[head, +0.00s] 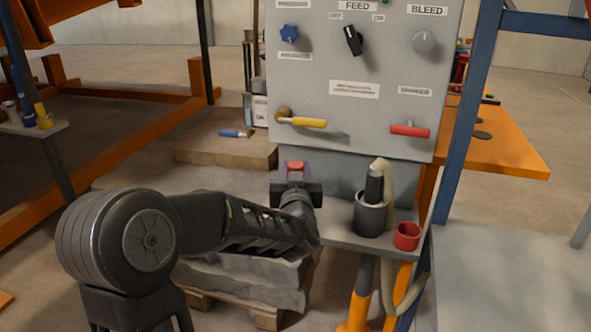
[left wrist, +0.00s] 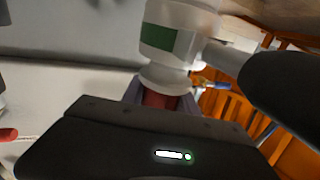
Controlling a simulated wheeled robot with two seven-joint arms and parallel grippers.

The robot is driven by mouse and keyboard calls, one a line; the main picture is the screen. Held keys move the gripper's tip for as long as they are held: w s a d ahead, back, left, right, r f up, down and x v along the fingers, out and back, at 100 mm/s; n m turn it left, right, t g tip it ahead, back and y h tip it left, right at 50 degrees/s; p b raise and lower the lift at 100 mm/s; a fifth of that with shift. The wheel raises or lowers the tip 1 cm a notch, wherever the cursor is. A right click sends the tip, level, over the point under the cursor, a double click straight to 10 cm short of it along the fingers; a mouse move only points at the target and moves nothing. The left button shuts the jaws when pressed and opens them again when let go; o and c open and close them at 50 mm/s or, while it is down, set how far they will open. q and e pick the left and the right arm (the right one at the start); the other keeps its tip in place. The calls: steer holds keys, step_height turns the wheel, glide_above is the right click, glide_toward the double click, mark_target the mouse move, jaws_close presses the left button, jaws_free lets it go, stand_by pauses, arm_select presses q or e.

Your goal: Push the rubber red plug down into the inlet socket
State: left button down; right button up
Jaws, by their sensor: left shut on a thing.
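My left gripper (head: 296,175) is shut on the red plug (head: 296,165), in front of the grey panel. The plug's top shows between the purple fingers. The left wrist view looks upside down; there the red plug (left wrist: 158,99) sits between the fingers, against the flanged mouth of a whitish fitting (left wrist: 172,50) with a green band and a side branch. This fitting seems to be the inlet socket, below the plug. I cannot tell how deep the plug sits. In the head view my gripper and arm hide the fitting. My right gripper is not in view.
The panel (head: 355,88) carries knobs, a yellow handle (head: 302,122) and a red handle (head: 410,130). Right of my gripper, a dark holder (head: 370,218) with a hose and a red cup (head: 407,236) stand on the shelf. A blue post (head: 467,130) rises at the right.

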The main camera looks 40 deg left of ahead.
arm_select(q)
steer(key=shift+f+b, duration=0.65)
steer(key=shift+f, duration=0.1)
steer(key=c, duration=0.9)
jaws_free()
steer(key=shift+o, duration=0.2)
steer(key=v, duration=0.7)
steer(key=shift+s+d, duration=0.25)
steer(key=shift+s, duration=0.05)
